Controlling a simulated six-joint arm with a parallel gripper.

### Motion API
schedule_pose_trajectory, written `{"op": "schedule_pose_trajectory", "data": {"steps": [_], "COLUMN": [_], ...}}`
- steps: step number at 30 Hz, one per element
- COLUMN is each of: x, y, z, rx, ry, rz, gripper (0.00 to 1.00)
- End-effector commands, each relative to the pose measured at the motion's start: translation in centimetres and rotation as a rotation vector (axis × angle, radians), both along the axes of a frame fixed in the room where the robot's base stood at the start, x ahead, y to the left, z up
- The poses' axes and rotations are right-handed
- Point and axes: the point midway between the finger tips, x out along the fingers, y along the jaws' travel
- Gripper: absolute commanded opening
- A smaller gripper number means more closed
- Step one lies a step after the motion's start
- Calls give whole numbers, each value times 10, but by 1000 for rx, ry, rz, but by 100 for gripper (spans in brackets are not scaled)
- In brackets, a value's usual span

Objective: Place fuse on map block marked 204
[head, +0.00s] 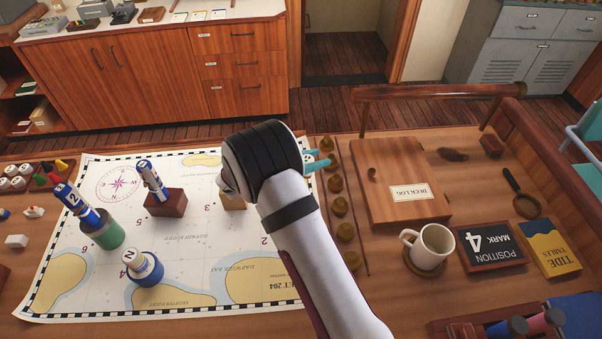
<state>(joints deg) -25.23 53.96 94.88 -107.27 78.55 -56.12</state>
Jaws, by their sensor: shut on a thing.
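My gripper (319,160) has teal fingertips and points right, just past the map's upper right edge. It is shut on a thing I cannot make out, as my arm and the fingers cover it. No fuse can be told for sure. The white map sheet (108,268) lies on the table, with "204" printed near its lower right corner. I can read no 204 on either block.
A row of brass-coloured round pieces (340,206) runs beside the fingers. A deck log (385,200), mug (431,246) and position sign (491,246) lie right. On the map stand a green-based piece marked 2 (101,236) and a blue-based N piece (145,267).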

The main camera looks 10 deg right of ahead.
Motion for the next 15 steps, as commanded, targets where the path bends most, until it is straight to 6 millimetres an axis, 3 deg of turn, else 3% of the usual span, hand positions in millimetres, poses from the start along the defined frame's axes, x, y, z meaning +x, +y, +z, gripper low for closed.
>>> {"op": "schedule_pose_trajectory", "data": {"steps": [5,11,15], "x": [13,13,14], "y": [26,28,28], "z": [-19,-55,-59], "rx": [0,-1,0], "ry": [1,3,0], "rz": [0,0,0], "gripper": [0,0,0]}}
